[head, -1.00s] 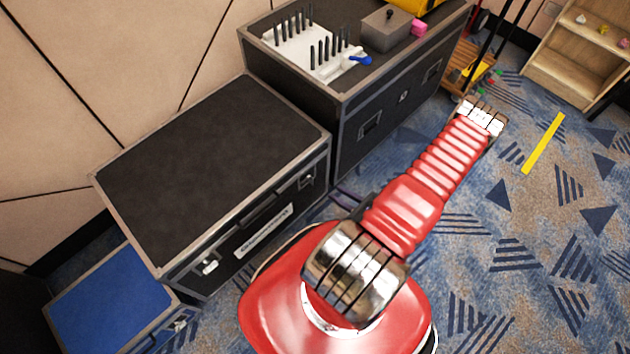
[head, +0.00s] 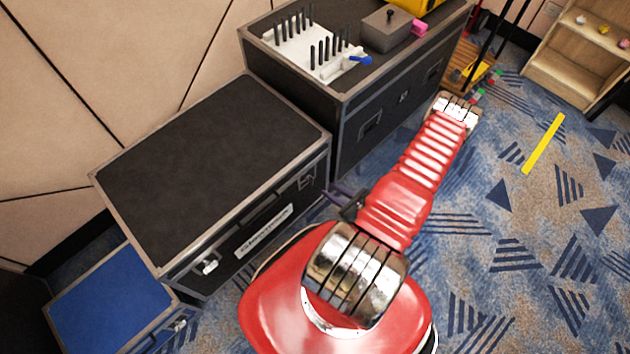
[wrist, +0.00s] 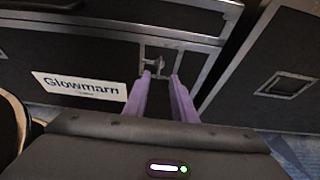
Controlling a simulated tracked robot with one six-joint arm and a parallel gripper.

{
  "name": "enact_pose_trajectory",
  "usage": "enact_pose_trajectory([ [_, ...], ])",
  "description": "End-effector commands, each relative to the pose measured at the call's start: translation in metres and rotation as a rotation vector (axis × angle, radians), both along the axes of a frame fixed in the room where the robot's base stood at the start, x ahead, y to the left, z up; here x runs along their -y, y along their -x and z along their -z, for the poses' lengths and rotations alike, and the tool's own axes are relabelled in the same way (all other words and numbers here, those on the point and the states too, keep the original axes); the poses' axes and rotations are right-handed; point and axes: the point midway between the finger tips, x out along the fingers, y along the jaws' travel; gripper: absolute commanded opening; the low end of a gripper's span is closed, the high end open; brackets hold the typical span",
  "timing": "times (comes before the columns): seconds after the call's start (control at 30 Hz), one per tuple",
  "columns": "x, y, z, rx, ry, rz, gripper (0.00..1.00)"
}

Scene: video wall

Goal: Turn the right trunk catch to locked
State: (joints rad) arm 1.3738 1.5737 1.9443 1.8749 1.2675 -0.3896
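The black trunk (head: 205,165) stands against the wall, its front facing my arm. Its right catch (head: 307,180) is a small metal latch near the right end of the front. In the wrist view the right catch (wrist: 154,62) sits in a recess just beyond my fingertips, in line with the gap between them. I cannot tell its turn position for certain. The left catch (head: 208,266) is at the other end of the front. My gripper (head: 332,193) has purple fingers, spread apart and empty, pointing at the right catch; it also shows in the wrist view (wrist: 160,76).
A taller black case (head: 400,95) stands close beside the trunk's right end, with a white rack (head: 310,50) and a grey box (head: 388,28) on top. A lower blue case (head: 112,300) is at the left.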

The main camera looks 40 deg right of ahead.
Motion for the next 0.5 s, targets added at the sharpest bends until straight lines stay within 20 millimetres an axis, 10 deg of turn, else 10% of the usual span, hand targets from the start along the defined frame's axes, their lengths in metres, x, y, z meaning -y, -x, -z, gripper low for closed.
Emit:
enact_pose_trajectory([
  [0.5, -0.003, -0.050, 0.020, 0.000, 0.000, -0.004, 0.24],
])
